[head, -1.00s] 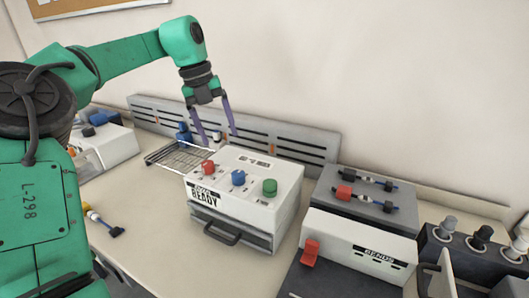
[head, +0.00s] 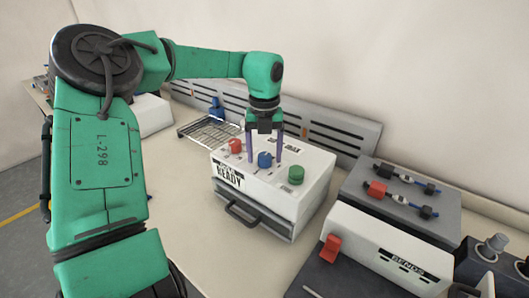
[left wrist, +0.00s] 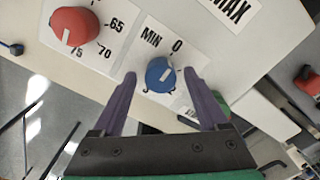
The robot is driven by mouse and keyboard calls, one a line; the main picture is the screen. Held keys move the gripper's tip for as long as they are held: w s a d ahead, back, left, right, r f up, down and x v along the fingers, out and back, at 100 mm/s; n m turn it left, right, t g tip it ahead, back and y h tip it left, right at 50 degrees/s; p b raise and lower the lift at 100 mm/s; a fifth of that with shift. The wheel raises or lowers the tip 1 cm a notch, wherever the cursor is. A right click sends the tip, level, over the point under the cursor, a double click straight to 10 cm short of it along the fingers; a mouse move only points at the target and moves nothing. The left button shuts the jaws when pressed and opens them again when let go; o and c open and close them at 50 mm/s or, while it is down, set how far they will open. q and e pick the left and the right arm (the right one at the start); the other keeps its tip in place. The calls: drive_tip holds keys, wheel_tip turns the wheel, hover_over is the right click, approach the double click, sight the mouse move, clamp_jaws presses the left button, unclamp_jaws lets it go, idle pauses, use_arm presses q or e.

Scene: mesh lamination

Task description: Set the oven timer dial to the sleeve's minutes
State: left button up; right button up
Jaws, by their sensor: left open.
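The white oven box (head: 312,210) stands on the bench with red (head: 235,146), blue (head: 265,159) and green (head: 296,175) knobs on top. A label reading READY is on its front. In the left wrist view the blue dial (left wrist: 160,74) sits by a scale marked MIN and 0, and its white pointer line shows. The red dial (left wrist: 75,28) has numbers 65, 70 and 75 beside it. My left gripper (head: 265,160) is open above the blue dial, with a purple finger on each side of it. Whether the fingers touch it I cannot tell. My right gripper is out of view.
A wire rack (head: 208,128) lies behind the oven's left side. A grey box (head: 405,205) holding blue-and-black pieces and a white BENDS machine (head: 390,250) stand to the right. A slotted grey rail (head: 345,132) runs along the wall. Bare bench lies left of the oven.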

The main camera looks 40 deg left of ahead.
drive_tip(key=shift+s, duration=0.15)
use_arm(q)
clamp_jaws()
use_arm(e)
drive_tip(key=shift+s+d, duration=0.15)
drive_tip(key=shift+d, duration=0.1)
use_arm(q)
drive_tip(key=shift+m, duration=0.4)
drive_tip(key=m, duration=0.4)
drive_tip(key=shift+w+p, duration=0.1)
drive_tip(key=shift+p, duration=0.3)
drive_tip(key=m, duration=0.6)
drive_tip(key=shift+r+m+p, duration=0.1)
drive_tip(key=shift+m+p, duration=0.3)
drive_tip(key=m, duration=0.6)
drive_tip(key=shift+p, duration=0.35)
drive_tip(key=m, duration=0.6)
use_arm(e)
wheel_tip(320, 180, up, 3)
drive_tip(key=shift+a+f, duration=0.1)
use_arm(q)
drive_tip(key=shift+w, duration=0.1)
